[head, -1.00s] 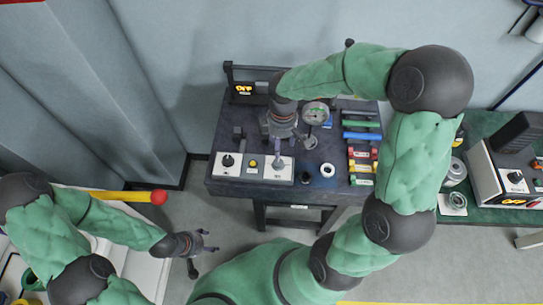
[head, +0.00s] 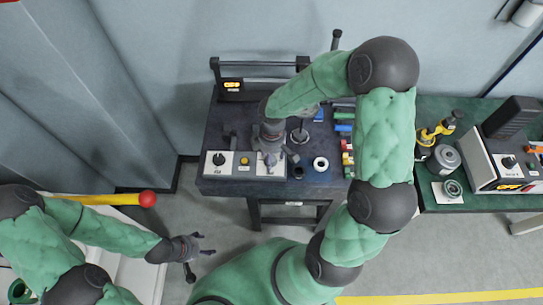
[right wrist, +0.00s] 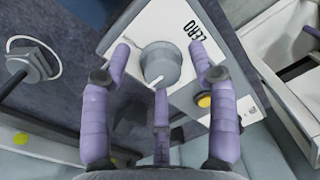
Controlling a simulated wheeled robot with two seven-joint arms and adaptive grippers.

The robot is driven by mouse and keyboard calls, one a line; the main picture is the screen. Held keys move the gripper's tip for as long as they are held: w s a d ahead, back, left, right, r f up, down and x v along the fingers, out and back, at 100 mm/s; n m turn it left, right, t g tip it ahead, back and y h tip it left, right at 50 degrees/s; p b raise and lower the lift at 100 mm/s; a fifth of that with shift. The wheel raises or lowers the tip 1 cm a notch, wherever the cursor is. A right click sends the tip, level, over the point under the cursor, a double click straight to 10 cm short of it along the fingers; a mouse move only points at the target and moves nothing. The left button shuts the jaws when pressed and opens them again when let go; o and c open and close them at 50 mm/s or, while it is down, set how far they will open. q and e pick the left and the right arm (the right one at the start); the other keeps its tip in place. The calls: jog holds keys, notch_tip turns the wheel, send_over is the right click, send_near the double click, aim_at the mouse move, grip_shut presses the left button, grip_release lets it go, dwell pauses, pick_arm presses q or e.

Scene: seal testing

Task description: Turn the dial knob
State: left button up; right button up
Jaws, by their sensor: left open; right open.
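A white control panel (head: 232,170) lies on the front left of the dark bench. It carries a dark knob (head: 219,158) at its left end and a yellow button (head: 244,160) in the middle. My right gripper (head: 270,158) is over its right end and mostly hides what is there. In the right wrist view, a grey round dial knob (right wrist: 160,64) stands on the panel beside the word ZERO. My three open purple fingers (right wrist: 160,75) spread around the knob; contact cannot be told. My left gripper (head: 207,243) is open and empty, away from the bench.
A black ring (head: 295,172) and a white ring (head: 320,164) lie right of the panel. Coloured blocks (head: 345,145) stand farther right, partly behind my arm. A green bench (head: 445,205) with another console (head: 490,165) is at the right.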

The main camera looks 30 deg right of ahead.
jog(key=c, duration=1.1)
jog(key=shift+s+f+m, duration=0.1)
jog(key=shift+m, duration=0.2)
jog(key=shift+c, duration=0.2)
jog(key=m+b, duration=0.2)
jog(key=m, duration=0.2)
jog(key=shift+s+a+f+m+b, duration=0.1)
jog(key=shift+m+b, duration=0.2)
jog(key=shift+m, duration=0.1)
jog(key=m+b, duration=0.2)
jog(key=m, duration=0.4)
jog(key=shift+s+a, duration=0.1)
jog(key=shift+s, duration=0.05)
jog(key=shift+m, duration=0.3)
jog(key=o, duration=1.1)
jog(key=shift+o, duration=0.2)
